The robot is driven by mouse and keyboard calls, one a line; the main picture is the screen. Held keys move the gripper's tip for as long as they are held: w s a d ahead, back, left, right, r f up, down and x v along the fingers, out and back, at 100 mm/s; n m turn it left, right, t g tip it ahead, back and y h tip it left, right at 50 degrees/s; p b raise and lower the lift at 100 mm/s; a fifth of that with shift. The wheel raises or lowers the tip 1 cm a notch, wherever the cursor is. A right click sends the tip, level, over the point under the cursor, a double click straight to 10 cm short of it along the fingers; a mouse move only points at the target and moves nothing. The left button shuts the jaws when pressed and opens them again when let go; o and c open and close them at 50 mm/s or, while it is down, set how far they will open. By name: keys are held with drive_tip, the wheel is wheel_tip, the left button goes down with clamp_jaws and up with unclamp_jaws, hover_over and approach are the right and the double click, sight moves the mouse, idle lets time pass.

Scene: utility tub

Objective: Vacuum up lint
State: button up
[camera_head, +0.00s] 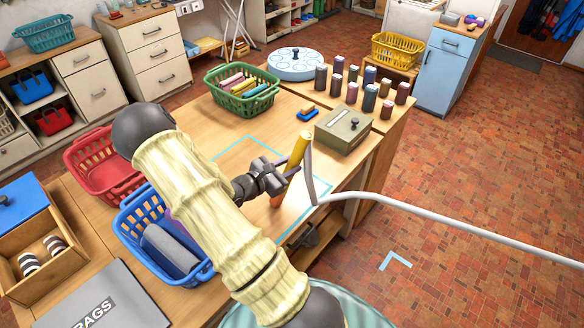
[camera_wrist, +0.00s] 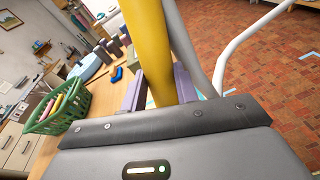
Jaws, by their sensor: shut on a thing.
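My gripper (camera_head: 277,178) is shut on a yellow wand (camera_head: 298,157) above the near part of the wooden table. The wand stands tilted, and a grey hose (camera_head: 440,220) runs from beside it off to the right. In the wrist view the yellow wand (camera_wrist: 148,45) rises between my two purple-grey fingers (camera_wrist: 160,88). The wand's lower end is near a blue-outlined rectangle (camera_head: 249,137) on the tabletop; I cannot tell whether it touches. I cannot make out any lint in either view.
A green basket (camera_head: 241,111) of rolled cloths, a grey-green box (camera_head: 342,140), several dark spools (camera_head: 369,98) and a blue-and-orange brush (camera_head: 307,112) stand on the table. Red (camera_head: 77,180) and blue (camera_head: 128,234) baskets are at left. A blue corner mark (camera_head: 396,259) lies on open brick floor.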

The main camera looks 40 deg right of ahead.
drive_tip(key=shift+w, duration=3.25)
drive_tip(key=shift+s+a+r+p, duration=0.1)
drive_tip(key=shift+r+p, duration=0.95)
drive_tip(key=shift+r, duration=0.45)
drive_tip(key=shift+a+r+p, duration=0.1)
drive_tip(key=shift+r+p, duration=0.95)
drive_tip(key=shift+r, duration=0.4)
